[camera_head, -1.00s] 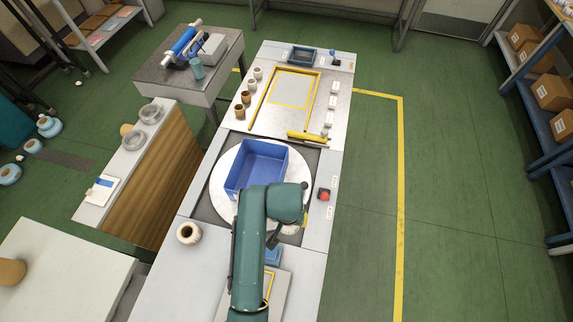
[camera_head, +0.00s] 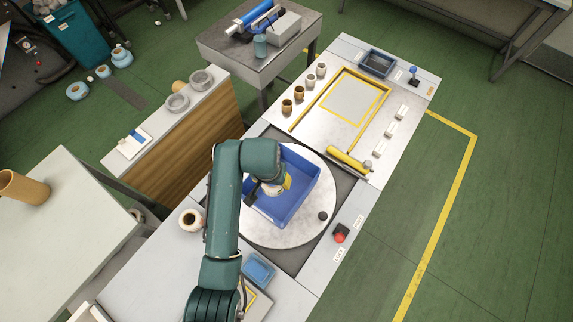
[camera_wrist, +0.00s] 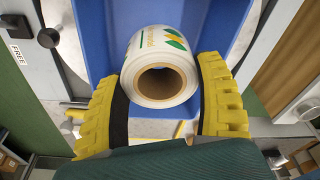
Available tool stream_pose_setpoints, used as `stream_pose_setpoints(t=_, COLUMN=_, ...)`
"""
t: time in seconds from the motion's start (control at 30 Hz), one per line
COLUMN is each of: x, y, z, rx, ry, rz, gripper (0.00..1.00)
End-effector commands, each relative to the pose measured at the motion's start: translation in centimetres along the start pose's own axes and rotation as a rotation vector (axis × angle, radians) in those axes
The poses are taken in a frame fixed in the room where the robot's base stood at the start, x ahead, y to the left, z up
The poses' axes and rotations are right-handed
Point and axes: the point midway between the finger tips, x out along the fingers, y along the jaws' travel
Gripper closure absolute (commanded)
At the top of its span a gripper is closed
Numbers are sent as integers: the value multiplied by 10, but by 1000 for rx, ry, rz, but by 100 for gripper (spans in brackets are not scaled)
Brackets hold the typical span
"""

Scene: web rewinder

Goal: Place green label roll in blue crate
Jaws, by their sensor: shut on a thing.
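The green label roll (camera_wrist: 158,50) is white with green and yellow leaf print and a brown core. My gripper (camera_wrist: 162,85) has its yellow-padded fingers on both sides of it and is shut on it. In the head view, the roll (camera_head: 280,182) and my gripper (camera_head: 268,189) are over the inside of the blue crate (camera_head: 303,168). The crate stands on a round pale turntable, and its blue wall also shows behind the roll in the wrist view (camera_wrist: 97,28). My arm hides the crate's left part. I cannot tell whether the roll touches the crate floor.
Another white roll (camera_head: 191,219) stands on the bench left of my arm. A red button (camera_head: 340,236) is right of the turntable (camera_head: 262,234). A yellow roller (camera_head: 348,162) and several small rolls lie beyond. A small blue tray (camera_head: 258,268) sits near my arm's base.

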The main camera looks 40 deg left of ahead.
Motion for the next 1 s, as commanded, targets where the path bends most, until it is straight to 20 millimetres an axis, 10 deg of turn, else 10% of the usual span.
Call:
stream_pose_setpoints(t=0.7, x=110, y=0, z=18, rx=1, ry=1, rz=0, gripper=69)
stream_pose_setpoints(t=1.0, x=113, y=0, z=18, rx=1, ry=2, rz=0, gripper=69)
